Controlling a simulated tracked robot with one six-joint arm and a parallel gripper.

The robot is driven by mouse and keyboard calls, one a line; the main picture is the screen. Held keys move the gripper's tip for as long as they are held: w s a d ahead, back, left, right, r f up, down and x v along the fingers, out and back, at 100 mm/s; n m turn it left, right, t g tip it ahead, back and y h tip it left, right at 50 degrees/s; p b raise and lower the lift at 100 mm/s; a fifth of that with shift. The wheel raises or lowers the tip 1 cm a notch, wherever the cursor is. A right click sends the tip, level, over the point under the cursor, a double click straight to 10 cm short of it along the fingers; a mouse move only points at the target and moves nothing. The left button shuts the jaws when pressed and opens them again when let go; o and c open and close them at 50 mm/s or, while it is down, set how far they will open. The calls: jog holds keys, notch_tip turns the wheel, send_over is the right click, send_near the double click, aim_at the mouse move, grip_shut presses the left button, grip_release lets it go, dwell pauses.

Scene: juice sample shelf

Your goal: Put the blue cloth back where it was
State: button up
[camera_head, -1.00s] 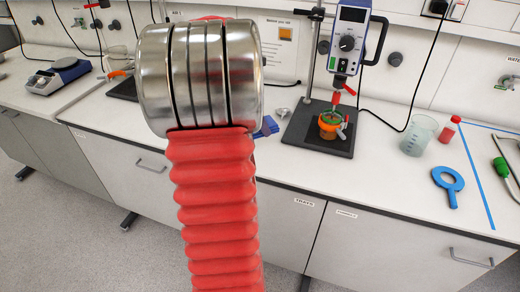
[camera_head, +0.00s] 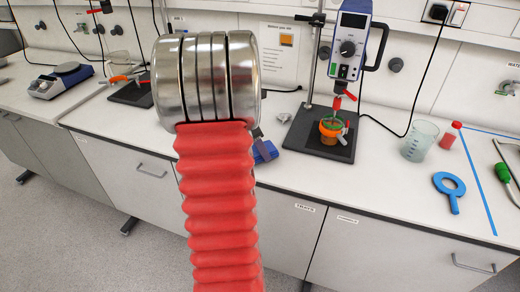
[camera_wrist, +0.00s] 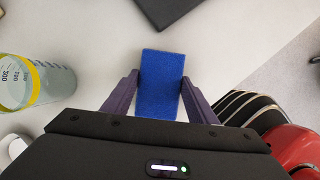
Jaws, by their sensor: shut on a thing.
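The blue cloth (camera_wrist: 160,84) is a flat blue rectangle between the two dark fingers of my gripper (camera_wrist: 160,76) in the wrist view. The fingers are shut on its sides, and its far end sticks out past the fingertips over the pale worktop. In the head view the cloth (camera_head: 264,152) shows beside my red arm, near the front edge of the bench. My gripper is mostly hidden behind the arm there. I cannot tell whether the cloth touches the worktop.
A stirrer stand (camera_head: 300,135) holds an orange pot (camera_head: 331,130) on the bench behind the cloth. A beaker (camera_head: 419,141), a red-capped bottle (camera_head: 450,136) and a blue ring tool (camera_head: 449,187) stand or lie to the right. The front worktop between stand and ring is clear.

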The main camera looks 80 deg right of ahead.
jog(key=shift+f, duration=0.5)
jog(key=o, duration=1)
jog(key=shift+v, duration=6)
jog(key=shift+s+d, duration=0.1)
